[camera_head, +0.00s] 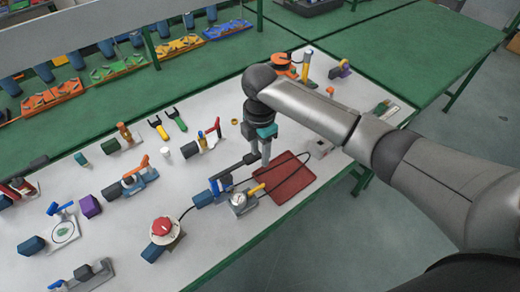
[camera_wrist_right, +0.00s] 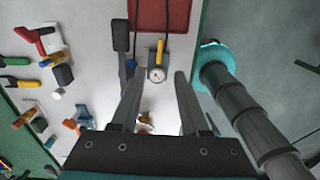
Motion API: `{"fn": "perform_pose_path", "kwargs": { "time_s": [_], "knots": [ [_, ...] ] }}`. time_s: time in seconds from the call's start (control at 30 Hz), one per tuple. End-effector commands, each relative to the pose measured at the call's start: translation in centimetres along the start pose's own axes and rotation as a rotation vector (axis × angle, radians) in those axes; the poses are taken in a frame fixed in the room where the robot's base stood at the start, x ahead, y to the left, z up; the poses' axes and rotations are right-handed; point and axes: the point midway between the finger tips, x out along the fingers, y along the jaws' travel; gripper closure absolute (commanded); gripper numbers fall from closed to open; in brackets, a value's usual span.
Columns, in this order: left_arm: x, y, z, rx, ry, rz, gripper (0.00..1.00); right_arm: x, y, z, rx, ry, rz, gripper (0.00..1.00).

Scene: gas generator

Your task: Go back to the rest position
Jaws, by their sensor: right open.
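My right arm reaches in from the right in the head view. My right gripper (camera_head: 262,152) points down over the white table (camera_head: 325,205), close to the dark red mat (camera_head: 284,186). In the right wrist view the two fingers of this gripper (camera_wrist_right: 159,84) are apart, with nothing held between them. A round gauge with a yellow handle (camera_wrist_right: 157,64) shows beyond and between the fingertips. My left gripper is not in view.
A blue-and-black valve piece (camera_head: 212,195) and a red button on a round base (camera_head: 163,228) stand front of centre. Several clamps and fittings cover the table's left. An orange device (camera_head: 281,62) stands behind my arm. Green tables (camera_head: 410,45) lie behind.

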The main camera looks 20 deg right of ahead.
Motion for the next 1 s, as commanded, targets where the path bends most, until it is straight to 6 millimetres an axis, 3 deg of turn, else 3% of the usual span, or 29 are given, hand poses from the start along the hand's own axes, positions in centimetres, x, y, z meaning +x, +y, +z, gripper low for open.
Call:
{"fn": "perform_pose_path", "kwargs": {
  "time_s": [0.57,0.77,1.0],
  "knots": [
    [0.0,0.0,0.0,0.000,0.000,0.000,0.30,0.1,-0.1,-0.2,0.003,0.003,0.000,0.55],
    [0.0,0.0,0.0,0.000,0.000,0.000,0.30,1.8,-1.9,-3.6,0.088,0.055,0.028,0.55],
    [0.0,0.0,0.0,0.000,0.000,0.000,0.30,3.5,-5.8,-8.7,0.372,0.166,0.100,0.55]
  ]
}}
